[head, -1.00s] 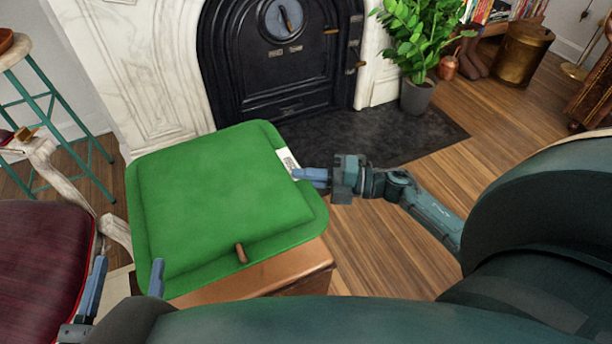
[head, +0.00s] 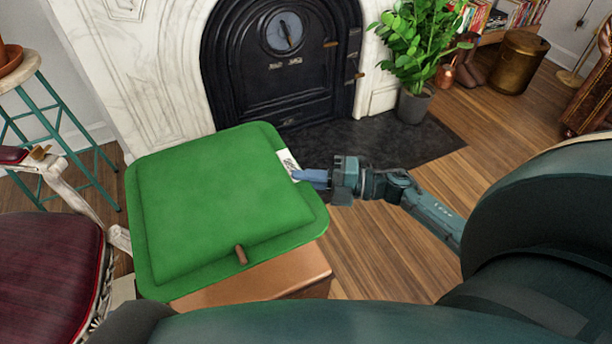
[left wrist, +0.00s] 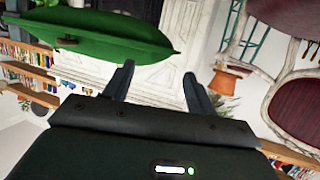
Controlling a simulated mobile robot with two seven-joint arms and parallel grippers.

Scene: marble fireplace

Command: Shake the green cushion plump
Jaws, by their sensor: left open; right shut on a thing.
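The green cushion (head: 220,200) is a puffy square with a flat border and a white label at its right edge in the head view. My right gripper (head: 308,177) is shut on that right edge by the label. The cushion lies over a brown box; I cannot tell whether it touches it. In the left wrist view the cushion (left wrist: 95,28) shows at top left, edge-on. My left gripper (left wrist: 160,82) is open and empty there, its fingertips apart from the cushion. It is out of sight in the head view.
The brown box (head: 290,275) is under the cushion. A red-seated chair (head: 45,265) and a teal-legged stool (head: 50,130) with a terracotta bowl (head: 10,62) stand left. The black fireplace (head: 285,70) is behind. A potted plant (head: 412,105) stands right. Wooden floor (head: 375,255) is clear.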

